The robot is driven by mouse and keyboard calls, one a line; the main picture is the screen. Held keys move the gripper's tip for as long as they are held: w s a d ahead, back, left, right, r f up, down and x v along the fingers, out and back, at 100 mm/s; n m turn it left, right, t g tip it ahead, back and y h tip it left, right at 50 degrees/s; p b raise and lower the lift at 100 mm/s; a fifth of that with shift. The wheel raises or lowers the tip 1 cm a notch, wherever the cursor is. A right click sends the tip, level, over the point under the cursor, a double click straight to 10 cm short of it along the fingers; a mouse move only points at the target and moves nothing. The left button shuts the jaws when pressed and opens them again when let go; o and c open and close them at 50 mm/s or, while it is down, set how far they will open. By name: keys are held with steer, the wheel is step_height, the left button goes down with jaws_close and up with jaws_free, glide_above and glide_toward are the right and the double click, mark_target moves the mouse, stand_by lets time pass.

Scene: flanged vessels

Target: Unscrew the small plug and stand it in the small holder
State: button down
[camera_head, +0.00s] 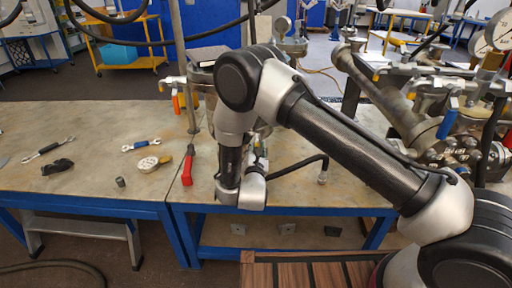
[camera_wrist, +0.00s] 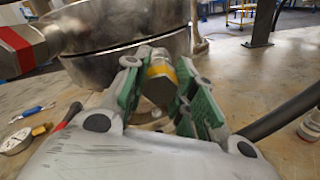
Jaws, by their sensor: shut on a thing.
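In the wrist view my gripper (camera_wrist: 160,92) has its green-padded fingers closed on a small metal piece with a yellow band (camera_wrist: 161,73), which looks like the small plug. It is right in front of the large metal vessel (camera_wrist: 110,30); I cannot tell whether it is still seated there. In the head view my arm hides the plug and most of the vessel, and my gripper (camera_head: 259,152) shows only partly. A small dark cylinder (camera_head: 120,182) stands on the left bench; I cannot tell whether it is the small holder.
A red-handled tool (camera_head: 187,167), a wrench (camera_head: 141,144), another wrench (camera_head: 48,150) and a round gauge (camera_head: 147,164) lie on the bench. A black bent bar (camera_head: 300,165) lies right of my gripper. Pipes and valves (camera_head: 450,120) crowd the right. The bench's front left is clear.

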steer(key=shift+n, duration=0.9)
steer(key=c, duration=1.1)
jaws_free()
steer(key=shift+s, duration=0.1)
steer(key=s, duration=1.2)
steer(key=shift+a, duration=0.25)
steer(key=shift+w, duration=0.1)
steer(key=shift+c, duration=0.3)
